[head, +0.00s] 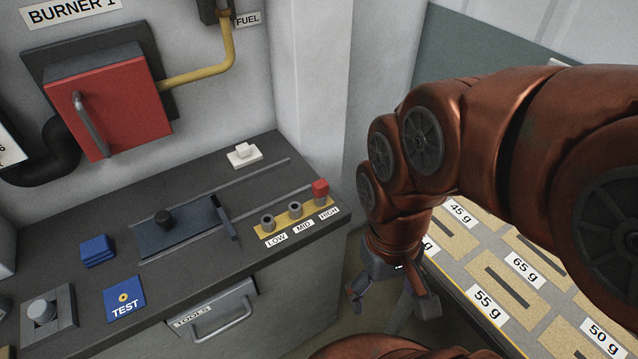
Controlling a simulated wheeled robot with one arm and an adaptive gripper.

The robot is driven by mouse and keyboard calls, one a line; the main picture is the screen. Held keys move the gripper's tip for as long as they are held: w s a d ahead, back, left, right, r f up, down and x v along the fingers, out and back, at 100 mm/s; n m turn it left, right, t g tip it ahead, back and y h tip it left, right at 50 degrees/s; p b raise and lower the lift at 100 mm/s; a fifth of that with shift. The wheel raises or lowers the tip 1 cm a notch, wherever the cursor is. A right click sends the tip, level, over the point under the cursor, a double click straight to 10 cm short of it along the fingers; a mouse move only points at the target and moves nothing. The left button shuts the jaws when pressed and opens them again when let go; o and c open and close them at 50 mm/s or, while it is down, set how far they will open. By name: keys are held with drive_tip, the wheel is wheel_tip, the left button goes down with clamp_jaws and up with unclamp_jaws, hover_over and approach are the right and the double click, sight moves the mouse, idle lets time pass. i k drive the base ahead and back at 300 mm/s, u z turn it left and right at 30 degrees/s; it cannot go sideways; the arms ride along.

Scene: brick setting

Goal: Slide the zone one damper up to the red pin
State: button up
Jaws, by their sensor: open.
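The red pin (320,187) stands at the right end of a yellow strip (283,222), above the HIGH label. My gripper (390,303) is open and empty, pointing down beyond the counter's right end, well apart from the damper and the red pin.
Grey pins stand at LOW (268,223) and MID (295,210). A white switch (244,155) sits behind the rails. Blue blocks (97,250), a blue TEST plate (124,297) and a grey knob box (47,312) are at left. A weight tray (500,262) lies right.

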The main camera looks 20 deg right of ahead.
sight(166, 229)
drive_tip(key=z, duration=0.05)
drive_tip(key=k, duration=1.2)
drive_tip(key=u, duration=1.2)
drive_tip(key=i, duration=1.15)
drive_tip(key=u, duration=0.1)
